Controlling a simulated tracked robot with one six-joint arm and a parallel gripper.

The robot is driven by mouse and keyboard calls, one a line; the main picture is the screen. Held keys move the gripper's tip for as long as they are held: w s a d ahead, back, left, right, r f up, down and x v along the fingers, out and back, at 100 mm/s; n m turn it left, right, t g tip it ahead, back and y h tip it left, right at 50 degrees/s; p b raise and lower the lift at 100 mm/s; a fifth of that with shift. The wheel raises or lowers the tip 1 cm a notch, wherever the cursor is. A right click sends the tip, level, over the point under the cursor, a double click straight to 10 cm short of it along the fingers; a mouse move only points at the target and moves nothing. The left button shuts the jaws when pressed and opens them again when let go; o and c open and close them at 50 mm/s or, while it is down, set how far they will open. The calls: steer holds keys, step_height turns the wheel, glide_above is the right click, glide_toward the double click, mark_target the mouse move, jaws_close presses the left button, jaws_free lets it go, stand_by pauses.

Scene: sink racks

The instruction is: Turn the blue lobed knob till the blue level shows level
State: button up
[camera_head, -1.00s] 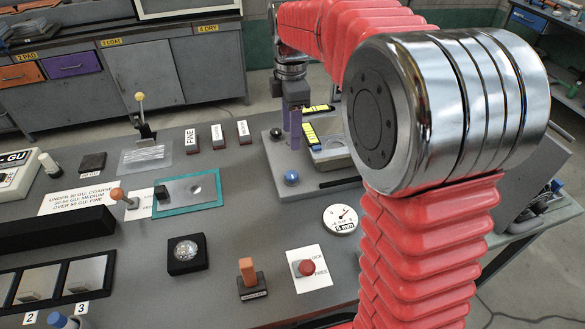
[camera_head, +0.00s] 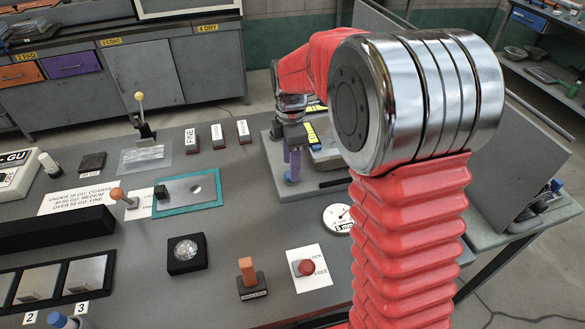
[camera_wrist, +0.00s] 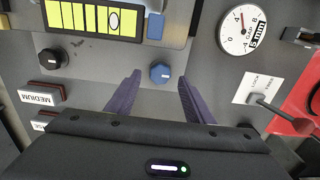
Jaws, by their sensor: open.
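The blue lobed knob (camera_wrist: 160,73) sits on the grey panel in the wrist view. My open gripper (camera_wrist: 159,79) has its two purple fingers on either side of it, with gaps showing. In the head view my gripper (camera_head: 291,178) is at the knob's place and largely hides it. The blue level is a yellow vial (camera_wrist: 80,18) with a blue end block (camera_wrist: 155,25), at the top of the wrist view. Its bubble (camera_wrist: 113,18) lies off the middle, towards the blue end. I cannot tell whether the fingers touch the panel.
A black knob (camera_wrist: 50,61) is left of the blue one. A dial gauge (camera_wrist: 243,32) and a lock/free lever (camera_wrist: 275,108) are to the right. Labelled blocks (camera_wrist: 42,95) stand at left. My arm hides part of the bench in the head view.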

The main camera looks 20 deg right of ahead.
steer(key=shift+f, duration=1.25)
steer(key=shift+c, duration=0.2)
steer(key=c, duration=0.9)
steer(key=shift+d, duration=0.2)
steer(key=shift+c, duration=0.6)
steer(key=shift+a, duration=0.1)
steer(key=shift+m, duration=0.4)
